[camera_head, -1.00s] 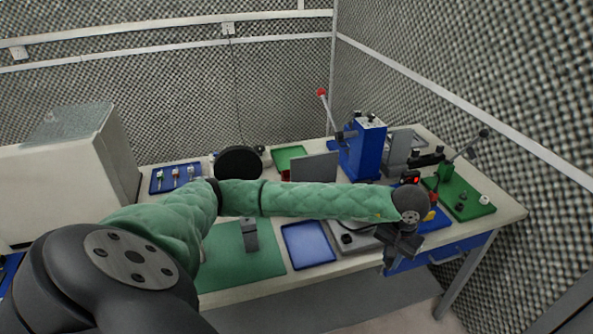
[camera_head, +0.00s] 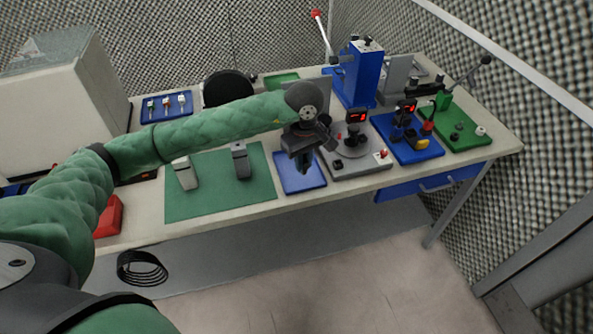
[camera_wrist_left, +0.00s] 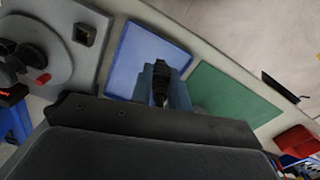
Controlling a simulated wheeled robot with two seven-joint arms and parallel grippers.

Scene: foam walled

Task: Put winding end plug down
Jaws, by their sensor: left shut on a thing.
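My left gripper (camera_head: 303,162) points down over the blue tray (camera_head: 315,180) near the table's front edge. In the left wrist view, the left gripper (camera_wrist_left: 160,92) is shut with a small dark piece at its tips, seen against the blue tray (camera_wrist_left: 128,62). That piece is probably the winding end plug, but its shape is mostly hidden by the fingers. I cannot tell whether it touches the tray. The visible part of the tray is bare. My right gripper is not in view.
A grey winding device (camera_head: 355,165) stands right of the tray. A green mat (camera_head: 215,190) with two grey blocks lies left. A blue fixture (camera_head: 408,140) and a green fixture (camera_head: 462,132) stand further right. A red bin (camera_head: 108,217) is at the left front.

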